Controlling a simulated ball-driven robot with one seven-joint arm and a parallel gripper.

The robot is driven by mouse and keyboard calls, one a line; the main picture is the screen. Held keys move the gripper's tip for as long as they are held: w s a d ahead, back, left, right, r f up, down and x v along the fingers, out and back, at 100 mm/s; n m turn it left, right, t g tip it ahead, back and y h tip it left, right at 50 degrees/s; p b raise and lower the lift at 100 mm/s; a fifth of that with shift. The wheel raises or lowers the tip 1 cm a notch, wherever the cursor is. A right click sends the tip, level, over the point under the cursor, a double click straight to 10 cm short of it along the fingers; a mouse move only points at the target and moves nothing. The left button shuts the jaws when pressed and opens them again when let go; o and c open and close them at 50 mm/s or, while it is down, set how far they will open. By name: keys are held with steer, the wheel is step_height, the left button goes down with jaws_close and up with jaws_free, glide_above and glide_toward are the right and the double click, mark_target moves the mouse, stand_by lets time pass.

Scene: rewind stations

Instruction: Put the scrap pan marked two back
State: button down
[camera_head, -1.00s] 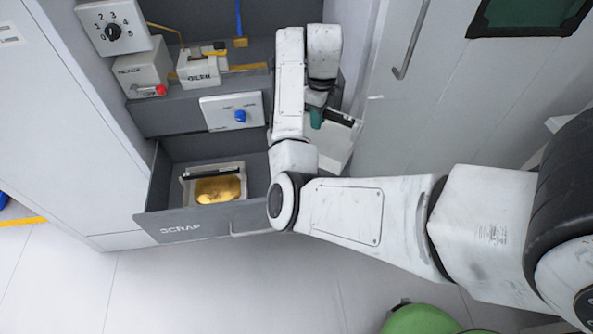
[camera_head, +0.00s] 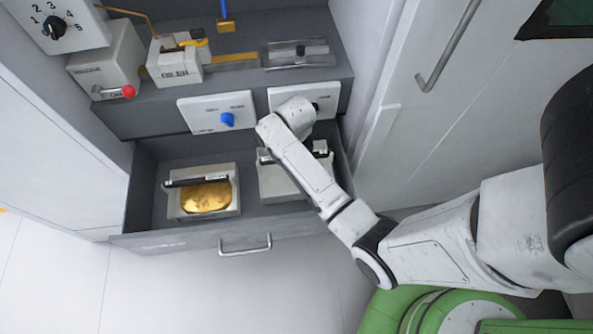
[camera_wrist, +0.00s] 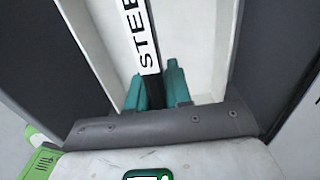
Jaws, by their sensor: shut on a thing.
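A pale scrap pan (camera_head: 272,188) is in the right part of the open scrap drawer (camera_head: 180,242), partly hidden under my arm. In the wrist view, a dark bar with a white label reading "STEE" (camera_wrist: 140,30) crosses the pan (camera_wrist: 195,40). My gripper (camera_wrist: 156,88) is shut on this bar with its green fingers. I cannot tell whether the pan rests on the drawer floor. No number two is readable on it. A second pan (camera_head: 175,205) with a brass-coloured lump stands in the drawer's left part.
Two white panels hang above the drawer, the left one with a blue knob (camera_head: 227,120). A grey box with a red knob (camera_head: 128,91) is on the shelf. The drawer handle (camera_head: 245,248) sticks out in front. A tall pale door (camera_head: 440,130) stands at right.

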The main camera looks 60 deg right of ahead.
steer(key=shift+f+b, duration=0.45)
steer(key=shift+f, duration=2.9)
steer(key=shift+f, duration=0.1)
steer(key=c, duration=1)
jaws_free()
steer(key=shift+c, duration=0.2)
